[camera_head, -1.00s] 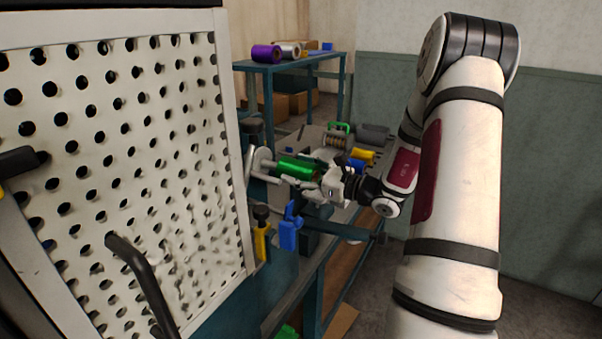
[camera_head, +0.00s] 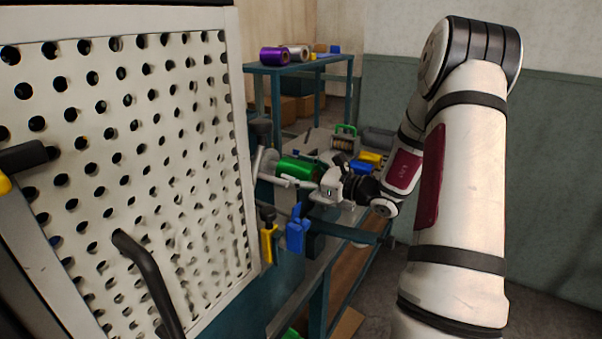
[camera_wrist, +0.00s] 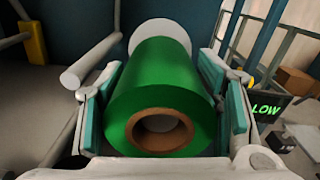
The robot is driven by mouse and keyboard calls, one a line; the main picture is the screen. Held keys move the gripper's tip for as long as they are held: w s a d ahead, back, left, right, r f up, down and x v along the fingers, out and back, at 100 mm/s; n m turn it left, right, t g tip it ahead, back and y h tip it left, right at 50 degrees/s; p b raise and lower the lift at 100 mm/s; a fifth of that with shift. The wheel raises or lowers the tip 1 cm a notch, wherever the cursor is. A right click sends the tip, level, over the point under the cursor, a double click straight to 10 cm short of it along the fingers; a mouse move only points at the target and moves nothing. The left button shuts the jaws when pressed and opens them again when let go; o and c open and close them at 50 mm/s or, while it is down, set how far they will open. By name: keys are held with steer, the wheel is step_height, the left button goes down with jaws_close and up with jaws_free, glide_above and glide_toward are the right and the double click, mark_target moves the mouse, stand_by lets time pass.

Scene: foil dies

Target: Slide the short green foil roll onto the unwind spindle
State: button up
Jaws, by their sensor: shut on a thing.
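The short green foil roll (camera_head: 297,167) lies sideways in my gripper (camera_head: 303,182), its left end close to the pale disc of the unwind spindle (camera_head: 267,164). In the wrist view, the green roll (camera_wrist: 158,80) fills the middle, its brown core facing the camera. My gripper (camera_wrist: 163,88) is shut on it, with teal-padded fingers on both sides. The pale disc (camera_wrist: 160,28) stands directly behind the roll's far end. The core's inside looks grey and hollow. The roll hides the spindle shaft, and I cannot tell how far it is inside the core or whether roll and disc touch.
A perforated white panel (camera_head: 150,150) stands at the left. Blue (camera_head: 297,234) and yellow (camera_head: 268,240) handles sit below the spindle. A rear table carries a purple roll (camera_head: 274,56). The bench right of the spindle holds several items, including a yellow one (camera_head: 370,158).

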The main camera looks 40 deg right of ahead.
mark_target(289, 168)
steer(key=shift+b+x, duration=0.45)
steer(key=shift+x, duration=1.1)
steer(key=o, duration=1.6)
steer(key=shift+o, duration=0.2)
steer(key=shift+s, duration=0.1)
steer(key=v, duration=1.2)
